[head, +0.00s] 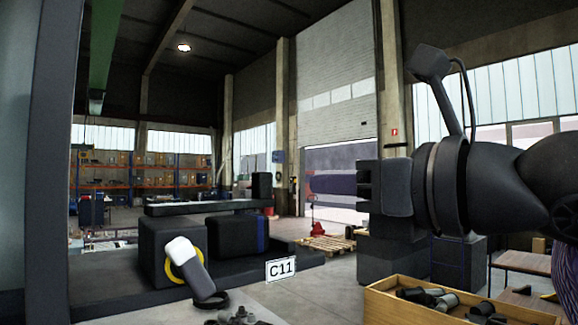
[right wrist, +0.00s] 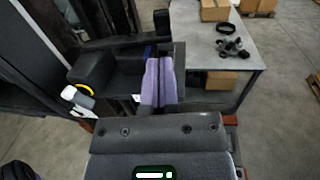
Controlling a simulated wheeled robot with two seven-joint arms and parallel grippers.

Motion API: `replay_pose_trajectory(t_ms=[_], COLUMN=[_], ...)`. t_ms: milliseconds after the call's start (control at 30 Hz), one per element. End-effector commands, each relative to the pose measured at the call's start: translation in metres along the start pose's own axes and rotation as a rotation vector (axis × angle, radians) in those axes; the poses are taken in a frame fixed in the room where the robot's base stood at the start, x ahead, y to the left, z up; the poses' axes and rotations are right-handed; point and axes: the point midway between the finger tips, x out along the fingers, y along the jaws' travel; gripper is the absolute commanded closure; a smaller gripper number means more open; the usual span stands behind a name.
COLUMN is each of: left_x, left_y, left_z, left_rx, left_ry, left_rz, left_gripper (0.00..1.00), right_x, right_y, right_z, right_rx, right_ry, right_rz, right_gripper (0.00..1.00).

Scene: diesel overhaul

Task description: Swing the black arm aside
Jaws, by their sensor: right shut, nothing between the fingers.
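A long black arm (head: 205,207) lies level above two dark blocks on the left side of the head view. A black upright piece (head: 262,187) stands at its right end. In the right wrist view the black arm (right wrist: 110,43) shows beyond my fingers, with the upright piece (right wrist: 162,22) at its end. My right gripper (head: 364,186) is at the right of the head view, apart from the arm. In the right wrist view its fingers (right wrist: 158,82) are closed together and empty. My left gripper is not in view.
Below the arm are dark blocks (head: 172,250) and a leaning white-capped cylinder (head: 186,264) with a yellow ring. A C11 sign (head: 281,269) is on the platform edge. A wooden tray (head: 390,304) of dark parts sits front right. Small parts lie on a grey table (right wrist: 240,72).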

Motion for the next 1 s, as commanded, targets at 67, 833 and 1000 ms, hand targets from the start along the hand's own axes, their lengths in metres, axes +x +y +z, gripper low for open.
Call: replay_pose_trajectory(t_ms=[67,833,1000], left_x=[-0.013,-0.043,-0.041], left_y=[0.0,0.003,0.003], left_z=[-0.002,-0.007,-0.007], left_rx=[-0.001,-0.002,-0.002], left_ry=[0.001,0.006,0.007], left_rz=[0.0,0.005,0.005], left_gripper=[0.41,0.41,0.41], right_x=[0.018,0.077,0.076], right_y=[0.001,-0.001,-0.001], right_z=[0.004,0.0,-0.001], right_rx=[0.002,0.0,0.0], right_ry=[0.003,-0.001,-0.001], right_rz=[0.002,-0.003,0.0], right_gripper=[1.0,1.0,1.0])
